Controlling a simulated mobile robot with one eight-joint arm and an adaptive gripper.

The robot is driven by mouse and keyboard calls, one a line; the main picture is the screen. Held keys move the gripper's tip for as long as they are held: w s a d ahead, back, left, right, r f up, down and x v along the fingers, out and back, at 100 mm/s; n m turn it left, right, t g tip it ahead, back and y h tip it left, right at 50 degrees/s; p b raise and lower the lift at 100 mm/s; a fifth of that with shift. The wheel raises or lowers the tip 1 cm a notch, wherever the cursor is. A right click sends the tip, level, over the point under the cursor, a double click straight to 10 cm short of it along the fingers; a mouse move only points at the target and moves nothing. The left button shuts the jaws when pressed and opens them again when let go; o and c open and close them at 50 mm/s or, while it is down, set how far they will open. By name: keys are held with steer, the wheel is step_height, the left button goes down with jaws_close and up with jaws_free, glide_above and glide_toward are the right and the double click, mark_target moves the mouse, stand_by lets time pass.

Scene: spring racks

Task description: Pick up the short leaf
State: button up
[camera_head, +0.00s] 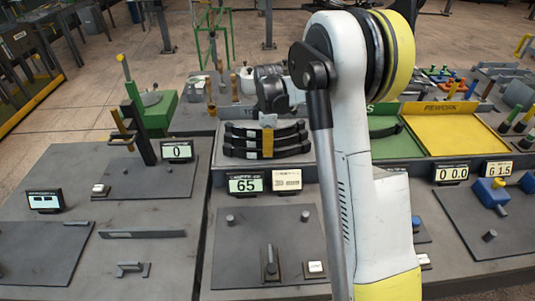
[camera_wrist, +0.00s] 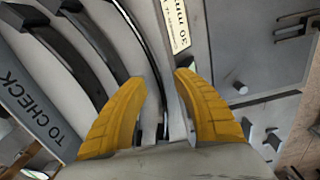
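Several dark curved leaves lie side by side in a grey rack in the head view, including a far leaf (camera_head: 245,130) and a near leaf (camera_head: 240,153). I cannot tell for sure which is the short leaf. My gripper (camera_head: 268,140) points down over the middle of the leaves. In the wrist view my gripper (camera_wrist: 164,82) has its two yellow fingers apart, with the near leaf (camera_wrist: 148,35) running through the gap between them. I cannot see contact with both fingers. Two more leaves, a middle leaf (camera_wrist: 90,30) and a far leaf (camera_wrist: 60,55), lie to the left.
A "TO CHECK" label (camera_wrist: 30,105) edges the rack. A green display reading 65 (camera_head: 246,183) and a cream card (camera_head: 287,180) stand in front of it. A grey plate (camera_head: 235,245) with fixtures lies nearer. A yellow rework tray (camera_head: 455,135) is at right.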

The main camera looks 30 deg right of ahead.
mark_target(267, 159)
steer(key=f, duration=0.2)
steer(key=f+b, duration=0.1)
steer(key=f, duration=0.1)
steer(key=shift+w+a, duration=0.15)
steer(key=shift+w, duration=0.05)
jaws_close()
steer(key=shift+r, duration=0.1)
